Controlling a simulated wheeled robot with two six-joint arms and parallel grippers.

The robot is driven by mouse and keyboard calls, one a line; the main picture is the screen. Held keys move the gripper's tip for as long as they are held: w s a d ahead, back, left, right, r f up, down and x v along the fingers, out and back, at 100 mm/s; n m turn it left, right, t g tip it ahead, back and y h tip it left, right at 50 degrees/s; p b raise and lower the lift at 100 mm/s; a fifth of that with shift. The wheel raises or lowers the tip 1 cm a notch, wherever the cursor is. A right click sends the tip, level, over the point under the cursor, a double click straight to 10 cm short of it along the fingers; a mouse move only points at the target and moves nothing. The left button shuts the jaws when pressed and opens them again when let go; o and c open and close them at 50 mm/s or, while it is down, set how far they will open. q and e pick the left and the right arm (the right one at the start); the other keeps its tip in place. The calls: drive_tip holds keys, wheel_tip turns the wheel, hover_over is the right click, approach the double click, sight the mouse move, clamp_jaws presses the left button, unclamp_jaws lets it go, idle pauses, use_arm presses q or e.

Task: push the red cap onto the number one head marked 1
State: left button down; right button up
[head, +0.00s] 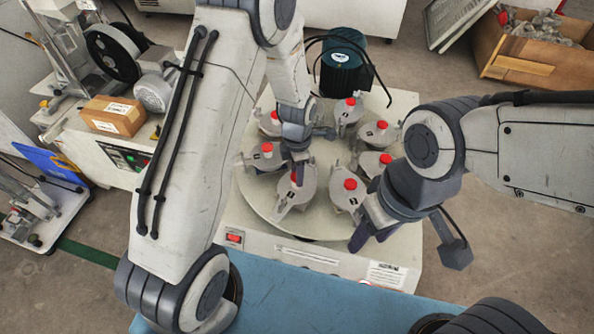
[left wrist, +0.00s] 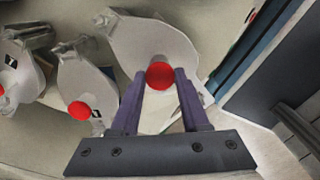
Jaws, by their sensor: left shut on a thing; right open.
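My left gripper (head: 296,170) points down over the front head (head: 293,193) on the round turntable. It is shut on a red cap (left wrist: 160,75), which shows between its two purple fingers in the left wrist view. A grey head (left wrist: 150,42) lies right beneath that cap; I cannot tell if the cap is seated. This head's number is hidden. Two neighbouring heads in the left wrist view bear dark number tags; one tag (left wrist: 11,62) may read 1 or 7. My right gripper (head: 366,228) is open and empty at the turntable's right front edge.
Several other red-capped heads, such as one with a tag (head: 346,198), stand around the turntable (head: 312,222). A dark green motor (head: 343,70) stands behind. A cardboard box (head: 112,116) is on the left machine. A wooden crate (head: 520,62) is at the back right.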

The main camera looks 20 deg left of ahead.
use_arm(q)
drive_tip(key=shift+f, duration=0.25)
idle(0.7)
unclamp_jaws()
drive_tip(key=shift+r, duration=0.1)
drive_tip(key=shift+r+p, duration=3.45)
drive_tip(key=shift+p, duration=0.15)
clamp_jaws()
